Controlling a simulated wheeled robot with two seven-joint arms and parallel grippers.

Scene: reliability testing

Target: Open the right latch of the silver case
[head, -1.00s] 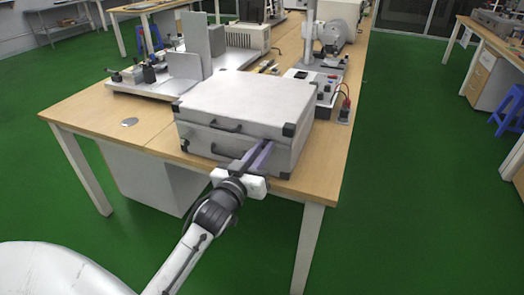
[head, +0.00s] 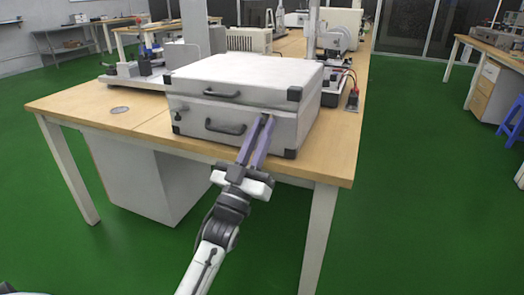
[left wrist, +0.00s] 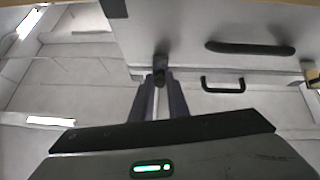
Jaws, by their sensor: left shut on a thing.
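The silver case (head: 245,72) stands on the near end of the wooden table with its lid down. Two black handles (head: 224,128) and the left latch (head: 178,115) show on its front. My left gripper (head: 262,120) reaches up to the right part of the front, its fingertips at the seam. In the left wrist view, its fingers (left wrist: 160,84) are shut on the small dark right latch (left wrist: 160,66). The fingers hide most of this latch in the head view, so I cannot tell how far it is turned. My right gripper is not in view.
The wooden table (head: 75,102) has bare room left of the case. Bench equipment (head: 145,65) stands behind it on the left. A device with red plugs (head: 352,98) sits behind it on the right. The table's front edge is close below my gripper.

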